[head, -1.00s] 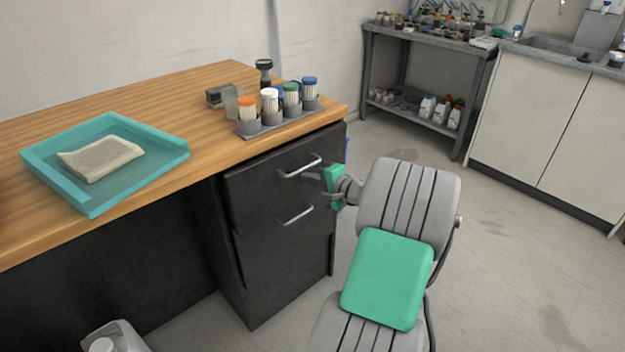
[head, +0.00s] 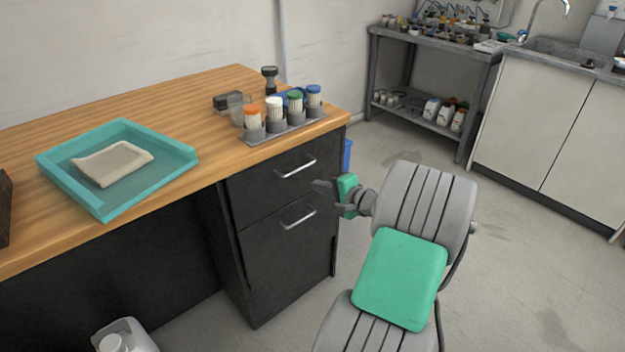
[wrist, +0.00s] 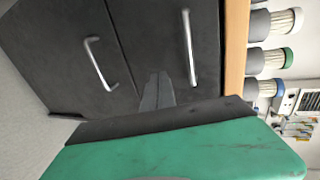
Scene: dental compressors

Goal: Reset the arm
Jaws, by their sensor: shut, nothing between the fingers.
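My arm reaches up from the bottom of the head view, with green covers on its links. My gripper (head: 322,187) is in front of the black drawer cabinet (head: 262,262), near the upper drawer's right side. It is shut and empty. In the wrist view its fingers (wrist: 157,90) are together and point at the drawer fronts. The upper drawer handle (head: 296,167) and the lower drawer handle (head: 298,217) are metal bars. The gripper is apart from both handles. Both drawers look closed.
A wooden desk (head: 190,95) holds a teal tray (head: 180,155) with a folded cloth (head: 112,163) and a rack (head: 285,132) of capped containers. A white jug (head: 125,337) stands on the floor. A metal shelf (head: 435,40) and white cabinets (head: 530,130) stand behind. Open floor lies right.

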